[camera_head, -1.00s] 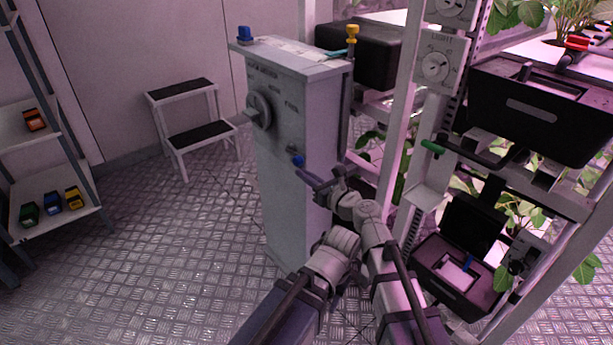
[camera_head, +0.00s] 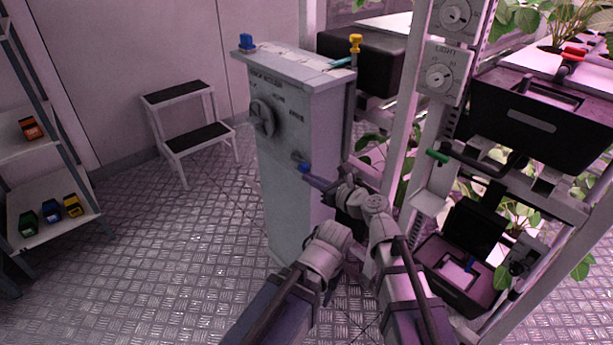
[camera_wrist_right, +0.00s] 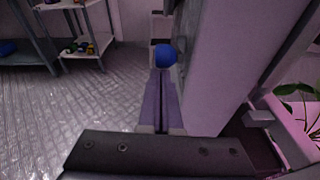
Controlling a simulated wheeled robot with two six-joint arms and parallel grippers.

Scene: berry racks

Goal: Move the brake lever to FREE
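A grey cabinet (camera_head: 291,200) stands upright at the middle of the head view. A blue-tipped lever (camera_head: 303,167) sticks out at its front face, below small lettering I cannot read. I take it as the brake lever. Its round blue knob (camera_wrist_right: 166,55) shows at the fingertips in the wrist view. My right gripper (camera_head: 313,178) is at this knob, its two long fingers close together (camera_wrist_right: 162,78). The fingers seem to touch the knob end-on rather than stand around it. The lever's stem is hidden. My left gripper is not in view.
A round dial (camera_head: 262,118) sits on the cabinet front, left of the lever. A plant rack with black bins (camera_head: 540,115) and a green handle (camera_head: 437,157) stands close on the right. A step stool (camera_head: 190,135) and shelf (camera_head: 40,205) stand left. Floor between is clear.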

